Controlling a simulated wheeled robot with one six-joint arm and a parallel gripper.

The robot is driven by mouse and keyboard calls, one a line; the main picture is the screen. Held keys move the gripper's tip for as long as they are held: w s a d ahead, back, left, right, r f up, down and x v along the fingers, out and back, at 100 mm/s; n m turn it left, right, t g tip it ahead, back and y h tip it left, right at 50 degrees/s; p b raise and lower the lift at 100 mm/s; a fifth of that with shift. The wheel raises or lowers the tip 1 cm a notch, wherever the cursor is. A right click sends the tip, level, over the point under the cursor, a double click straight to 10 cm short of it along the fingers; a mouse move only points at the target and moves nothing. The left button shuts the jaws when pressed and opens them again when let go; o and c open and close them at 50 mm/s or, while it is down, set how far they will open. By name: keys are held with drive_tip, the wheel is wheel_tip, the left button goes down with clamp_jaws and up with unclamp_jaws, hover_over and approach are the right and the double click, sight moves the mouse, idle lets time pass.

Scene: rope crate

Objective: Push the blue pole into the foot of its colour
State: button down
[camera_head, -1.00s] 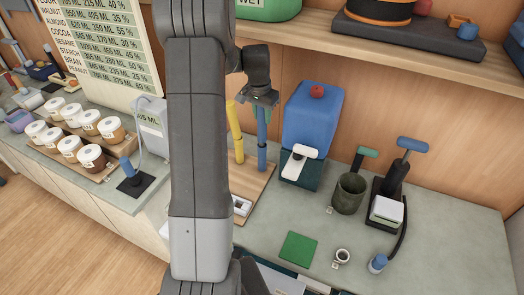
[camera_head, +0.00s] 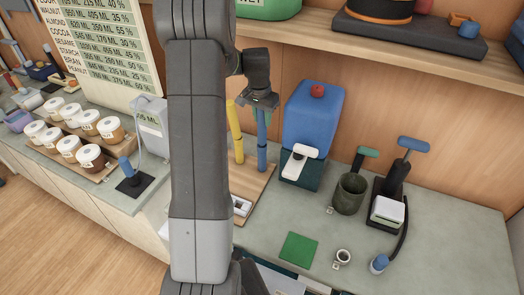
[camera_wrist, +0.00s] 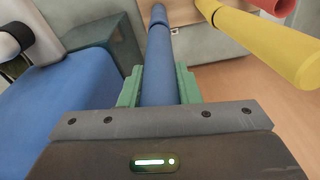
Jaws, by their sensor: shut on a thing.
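The blue pole (camera_head: 262,140) stands upright over the wooden board (camera_head: 258,183) in the head view. My gripper (camera_head: 261,104) is shut on its upper part; the green fingers clasp it from both sides. In the wrist view the blue pole (camera_wrist: 159,62) runs away from between the fingers (camera_wrist: 159,88) down to a blue lower piece (camera_wrist: 158,14), with a dark ring line between them. I cannot tell how deep the pole sits in that piece. A yellow pole (camera_head: 235,132) stands just left of the blue one and also shows in the wrist view (camera_wrist: 265,42).
A blue tank (camera_head: 312,118) with a red cap stands close at right of the pole. A dark green cup (camera_head: 349,194) and a green mat (camera_head: 298,248) are on the counter further right. A shelf (camera_head: 390,58) runs along the wall above.

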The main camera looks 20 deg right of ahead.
drive_tip(key=shift+f+b, duration=0.3)
drive_tip(key=shift+f, duration=0.15)
idle(0.3)
drive_tip(key=c, duration=1)
unclamp_jaws()
drive_tip(key=shift+r, duration=0.1)
